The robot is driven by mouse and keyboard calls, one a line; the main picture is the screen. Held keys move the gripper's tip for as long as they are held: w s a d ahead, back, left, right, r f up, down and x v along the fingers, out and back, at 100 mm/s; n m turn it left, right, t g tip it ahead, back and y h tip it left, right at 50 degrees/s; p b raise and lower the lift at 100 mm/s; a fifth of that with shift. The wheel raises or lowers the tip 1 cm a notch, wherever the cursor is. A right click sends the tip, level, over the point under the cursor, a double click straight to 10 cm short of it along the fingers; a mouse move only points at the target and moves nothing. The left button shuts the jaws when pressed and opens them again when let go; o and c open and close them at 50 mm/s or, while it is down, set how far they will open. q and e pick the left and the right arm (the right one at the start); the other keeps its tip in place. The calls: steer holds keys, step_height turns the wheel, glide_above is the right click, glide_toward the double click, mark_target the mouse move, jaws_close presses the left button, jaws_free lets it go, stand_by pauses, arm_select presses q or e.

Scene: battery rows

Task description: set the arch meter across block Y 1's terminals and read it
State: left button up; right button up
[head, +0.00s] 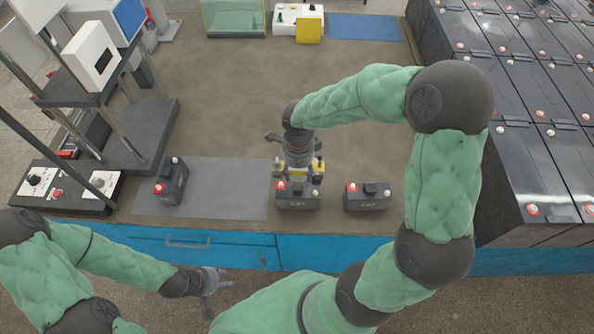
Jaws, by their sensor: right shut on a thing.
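My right gripper (298,162) points down over the bench and is shut on the yellow-and-grey arch meter (279,168). The meter is over the middle dark block (298,201), with its two yellow sides near the block's red and pale terminals. I cannot tell whether its feet touch them. The block has a small front label too blurred to read surely as Y 1. A similar block (367,198) stands to the right, and another (172,181) stands turned on the left. My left gripper (220,284) is low in front of the blue drawers; its finger opening is unclear.
A grey mat (221,187) lies left of the middle block. A dark stand (135,140) with instruments and a switch panel (62,188) fill the left. Rows of large batteries (520,165) stand at right. A blue mat (364,27) lies at the back; the bench centre (225,95) is clear.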

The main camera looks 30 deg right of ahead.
mark_target(298, 189)
steer(key=shift+f+b, duration=0.15)
steer(key=shift+b, duration=0.35)
step_height(298, 189, down, 6)
steer(key=b, duration=0.5)
steer(key=shift+r, duration=0.25)
steer(key=shift+b, duration=0.7)
stand_by(1.5)
steer(key=shift+f+b, duration=1.05)
steer(key=shift+f, duration=0.1)
steer(key=o, duration=1.5)
steer(key=shift+o, duration=0.2)
step_height(298, 189, up, 12)
